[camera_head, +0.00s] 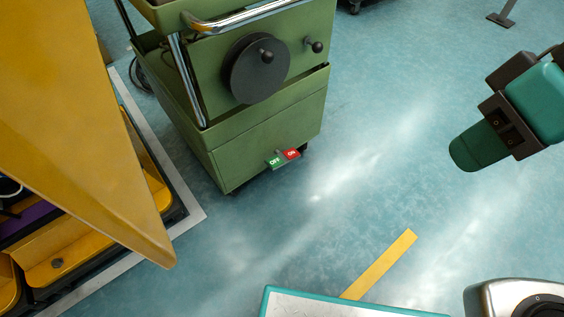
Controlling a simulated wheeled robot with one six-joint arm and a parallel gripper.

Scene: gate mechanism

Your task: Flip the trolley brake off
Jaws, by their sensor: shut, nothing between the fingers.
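The green trolley (260,125) stands at upper centre in the head view. Its brake is a small rocker pedal low on the near side, by the floor. The pedal has a green OFF half (275,161) on the left and a red ON half (292,154) on the right. I cannot tell for sure which half is pressed down. My gripper (472,149), teal with a dark bracket, is at the right. It is shut and empty, well to the right of the pedal and apart from the trolley.
A black handwheel (256,68) and a chrome rail (250,16) are on the trolley above the pedal. A yellow panel (85,120) hangs at the left over yellow machinery. A yellow floor stripe (379,264) lies at lower centre. The floor between gripper and trolley is clear.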

